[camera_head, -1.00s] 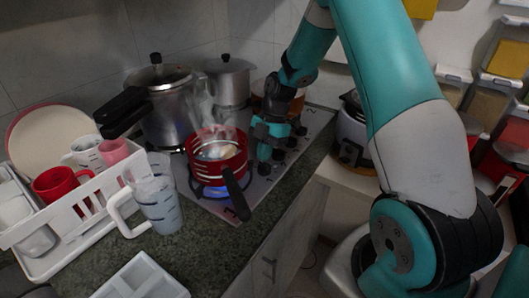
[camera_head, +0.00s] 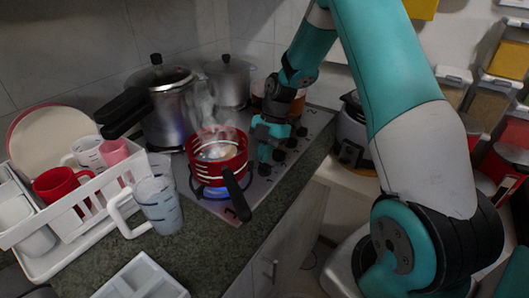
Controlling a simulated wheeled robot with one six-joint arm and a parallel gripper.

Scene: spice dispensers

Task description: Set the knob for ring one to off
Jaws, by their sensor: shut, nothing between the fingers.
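The stovetop (camera_head: 225,208) is a pale panel with a row of dark knobs along its right edge. The nearest knob (camera_head: 265,169) sits just below my gripper (camera_head: 265,155). Another knob (camera_head: 279,155) is just to the right of my fingers. My gripper points down over the row and is shut with nothing in it. I cannot tell whether its tips touch a knob. A red pot (camera_head: 232,168) steams on the front burner, with a blue flame (camera_head: 212,193) lit under it. The knob pointers are too small to read.
The pot's black handle (camera_head: 238,198) sticks out toward the front edge. Steel pots (camera_head: 172,120) stand behind. A measuring jug (camera_head: 160,208) and a white dish rack (camera_head: 75,222) are at left. A rice cooker (camera_head: 350,135) stands right of the counter.

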